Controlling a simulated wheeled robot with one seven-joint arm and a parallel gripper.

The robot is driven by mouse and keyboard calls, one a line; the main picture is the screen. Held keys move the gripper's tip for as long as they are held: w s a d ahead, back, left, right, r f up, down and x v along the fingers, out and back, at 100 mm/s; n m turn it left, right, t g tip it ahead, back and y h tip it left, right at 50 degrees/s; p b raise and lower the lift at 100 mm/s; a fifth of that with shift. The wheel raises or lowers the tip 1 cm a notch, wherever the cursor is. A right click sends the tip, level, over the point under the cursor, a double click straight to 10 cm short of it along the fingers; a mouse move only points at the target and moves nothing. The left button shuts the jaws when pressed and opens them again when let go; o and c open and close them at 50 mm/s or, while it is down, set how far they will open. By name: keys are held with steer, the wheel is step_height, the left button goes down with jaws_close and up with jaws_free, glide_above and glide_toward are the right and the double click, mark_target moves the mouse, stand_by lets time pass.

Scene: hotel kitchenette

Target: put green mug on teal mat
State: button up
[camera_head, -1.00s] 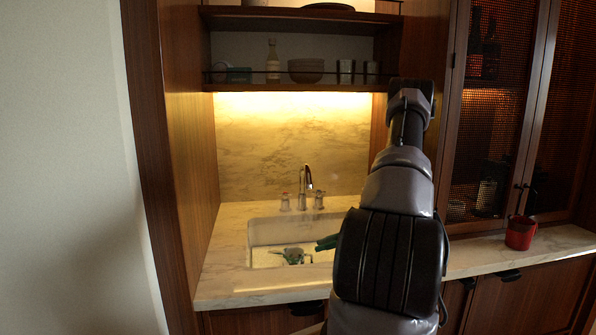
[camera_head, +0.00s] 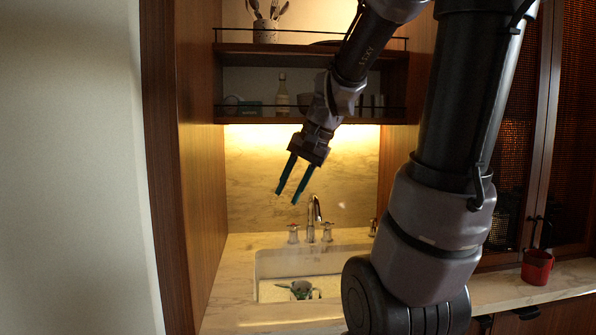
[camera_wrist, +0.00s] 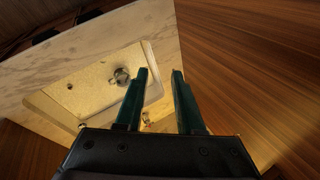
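A small grey-green thing (camera_head: 301,289) sits in the sink basin; it looks like the green mug, but it is too small and dim to be sure. In the wrist view a round greyish thing (camera_wrist: 121,75) in the basin seems to be the same one. My gripper (camera_head: 287,198) is raised above the sink, its two teal fingers pointing down and apart. In the wrist view the fingers (camera_wrist: 160,72) are open with nothing between them. I cannot make out a teal mat in any view.
The white sink (camera_head: 262,262) is set into a marble counter (camera_head: 238,285), with a tap (camera_head: 311,222) behind it. A red mug (camera_head: 536,267) stands on the counter at right. Shelves (camera_head: 230,119) with bottle and bowls hang above; a wood panel (camera_head: 200,170) closes the left side.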

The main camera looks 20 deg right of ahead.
steer(key=s+a+r+n+t+h, duration=0.1)
steer(key=s+r+n+t, duration=0.2)
steer(key=s+r, duration=0.2)
steer(key=shift+s+a+n+h, duration=0.15)
steer(key=shift+s+n+h, duration=0.15)
steer(key=shift+s, duration=0.9)
stand_by(1.2)
